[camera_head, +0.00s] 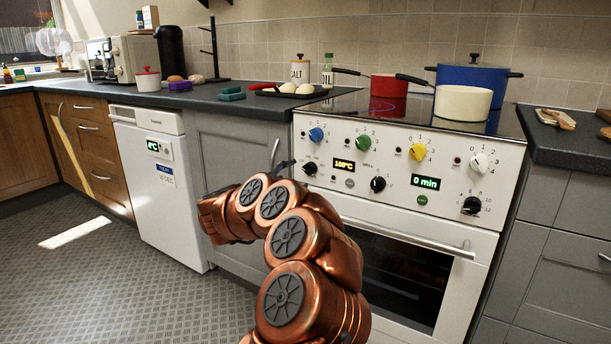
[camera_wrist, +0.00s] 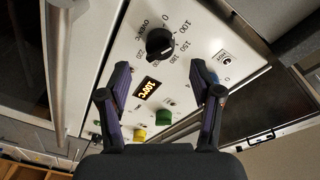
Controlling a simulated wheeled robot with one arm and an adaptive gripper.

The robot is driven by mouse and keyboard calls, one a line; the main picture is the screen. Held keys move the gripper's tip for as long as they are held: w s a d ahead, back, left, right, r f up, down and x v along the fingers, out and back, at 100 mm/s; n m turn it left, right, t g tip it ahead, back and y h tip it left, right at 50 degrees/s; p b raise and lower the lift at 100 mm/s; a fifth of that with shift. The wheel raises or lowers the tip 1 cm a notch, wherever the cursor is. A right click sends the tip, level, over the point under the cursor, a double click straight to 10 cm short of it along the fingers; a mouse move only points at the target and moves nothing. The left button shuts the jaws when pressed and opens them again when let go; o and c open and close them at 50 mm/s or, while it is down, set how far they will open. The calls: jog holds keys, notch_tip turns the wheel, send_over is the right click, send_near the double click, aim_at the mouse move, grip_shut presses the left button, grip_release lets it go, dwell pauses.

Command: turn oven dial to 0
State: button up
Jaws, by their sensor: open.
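The oven dial (camera_wrist: 160,42) is a round black knob on the white control panel, with an oven label and numbers around it in the wrist view. It is the leftmost black knob in the head view (camera_head: 310,168). My gripper (camera_wrist: 161,66) is open and empty. Its two fingers lie on either side of the line to the dial, with the dial just beyond the tips. They look apart from it. The dial's exact pointer setting is unclear.
Other knobs, blue (camera_head: 316,134), green (camera_head: 364,142), yellow (camera_head: 417,152) and white (camera_head: 479,162), sit on the same panel. The oven door handle (camera_head: 410,236) juts out below. A red pot (camera_head: 389,86) and a cream pot (camera_head: 462,103) stand on the hob.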

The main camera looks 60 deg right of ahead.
aim_at(306, 170)
jog(key=d, duration=0.2)
jog(key=d+b, duration=0.1)
jog(key=shift+s+d+f, duration=0.15)
jog(key=shift+s+d, duration=0.05)
jog(key=shift+d, duration=0.9)
jog(key=shift+r, duration=0.2)
jog(key=c, duration=1.1)
jog(key=shift+c, duration=0.2)
